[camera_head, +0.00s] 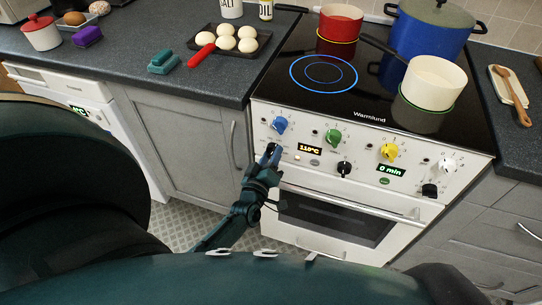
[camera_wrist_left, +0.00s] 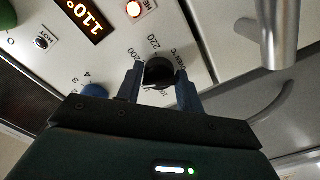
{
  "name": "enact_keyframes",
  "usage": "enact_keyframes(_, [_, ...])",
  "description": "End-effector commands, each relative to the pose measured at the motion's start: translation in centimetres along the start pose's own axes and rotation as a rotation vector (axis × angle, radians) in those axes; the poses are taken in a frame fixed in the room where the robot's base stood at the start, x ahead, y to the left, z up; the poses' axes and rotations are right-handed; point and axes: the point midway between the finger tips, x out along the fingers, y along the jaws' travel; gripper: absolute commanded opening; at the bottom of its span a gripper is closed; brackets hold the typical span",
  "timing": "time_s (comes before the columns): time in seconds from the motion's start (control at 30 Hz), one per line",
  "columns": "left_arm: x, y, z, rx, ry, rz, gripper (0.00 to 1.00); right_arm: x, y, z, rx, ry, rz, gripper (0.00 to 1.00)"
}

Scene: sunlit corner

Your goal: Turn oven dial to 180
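The oven dial (camera_wrist_left: 159,72) is a black knob on the white front panel, with printed numbers around it; 200 and 220 are readable. In the head view it is mostly hidden by my left gripper (camera_head: 269,155), which reaches the panel's left part. In the left wrist view the two blue fingers of the left gripper (camera_wrist_left: 160,87) stand on either side of the dial, close to it; whether they press on it I cannot tell. The oven temperature display (camera_head: 310,149) reads 110 °C, also in the wrist view (camera_wrist_left: 83,18). My right gripper is not in view.
A blue knob (camera_head: 280,125) sits above the gripper, and the oven door handle (camera_head: 350,205) runs below the panel. Green, yellow and black knobs are further right. Pots (camera_head: 433,82) stand on the hob above.

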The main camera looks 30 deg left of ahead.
Motion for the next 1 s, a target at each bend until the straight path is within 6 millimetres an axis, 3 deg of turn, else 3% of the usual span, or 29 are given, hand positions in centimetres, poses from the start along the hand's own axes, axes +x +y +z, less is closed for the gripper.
enact_keyframes(0.23, [0.0, 0.0, 0.0, -0.001, 0.000, 0.000, 0.56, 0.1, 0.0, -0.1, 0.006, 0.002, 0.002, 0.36])
enact_keyframes(0.57, [-0.8, -0.1, 0.1, -0.001, -0.002, -0.001, 0.56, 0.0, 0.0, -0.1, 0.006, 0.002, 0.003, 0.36])
enact_keyframes(1.0, [-9.9, -0.1, 0.1, -0.001, -0.002, -0.002, 0.56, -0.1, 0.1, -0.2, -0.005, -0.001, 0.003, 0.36])
